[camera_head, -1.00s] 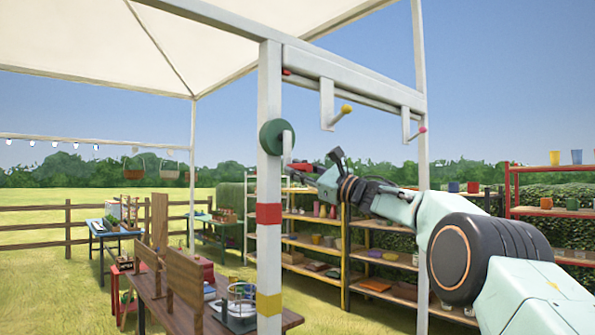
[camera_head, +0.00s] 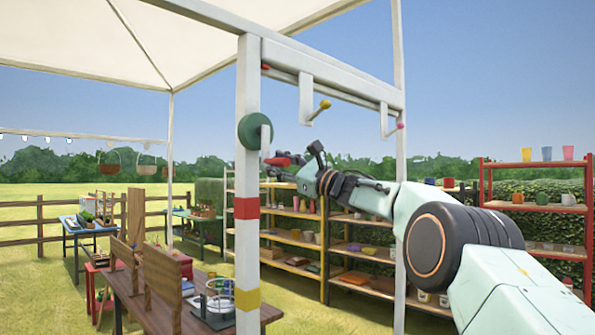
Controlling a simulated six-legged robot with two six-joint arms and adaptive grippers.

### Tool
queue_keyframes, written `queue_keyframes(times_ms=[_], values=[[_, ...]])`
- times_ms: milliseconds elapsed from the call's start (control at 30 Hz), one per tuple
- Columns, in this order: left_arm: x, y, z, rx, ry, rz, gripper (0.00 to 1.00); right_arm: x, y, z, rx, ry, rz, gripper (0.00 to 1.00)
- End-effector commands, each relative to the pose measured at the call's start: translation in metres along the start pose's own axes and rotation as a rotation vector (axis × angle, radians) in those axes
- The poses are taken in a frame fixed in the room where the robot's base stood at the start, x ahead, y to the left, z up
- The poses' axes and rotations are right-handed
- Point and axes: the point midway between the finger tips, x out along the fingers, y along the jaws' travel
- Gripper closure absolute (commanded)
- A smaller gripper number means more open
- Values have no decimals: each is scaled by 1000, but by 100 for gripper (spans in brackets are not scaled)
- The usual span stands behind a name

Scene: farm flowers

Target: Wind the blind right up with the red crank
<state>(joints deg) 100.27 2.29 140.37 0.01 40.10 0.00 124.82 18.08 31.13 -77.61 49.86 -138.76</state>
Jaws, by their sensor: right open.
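The crank is a dark green disc (camera_head: 254,131) on the front white post, with a short pale arm (camera_head: 265,140) hanging down from it. The red handle (camera_head: 279,161) sticks out to the right at the arm's lower end. My right gripper (camera_head: 299,164) is open, just right of the red handle, its fingers pointing left toward it. I cannot tell whether the fingers touch the handle. A blind cannot be clearly made out under the white top rail (camera_head: 340,84). My left gripper is not in view.
Two pale brackets with a yellow knob (camera_head: 325,104) and a pink knob (camera_head: 400,126) hang from the rail above my right arm. The white post (camera_head: 247,270) has red and yellow bands. A wooden table (camera_head: 190,310) stands beside it; shelves (camera_head: 300,240) stand behind.

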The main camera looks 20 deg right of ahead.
Motion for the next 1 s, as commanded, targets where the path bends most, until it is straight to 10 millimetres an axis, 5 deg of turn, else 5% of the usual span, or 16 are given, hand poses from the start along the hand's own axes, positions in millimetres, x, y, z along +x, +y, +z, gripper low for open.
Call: queue_keyframes(times_ms=[367, 1000], values=[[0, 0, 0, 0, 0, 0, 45, -28, -1, 1, 2, -1, -3, 55], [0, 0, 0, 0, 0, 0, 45, -107, -2, 3, 1, -4, -6, 55]])
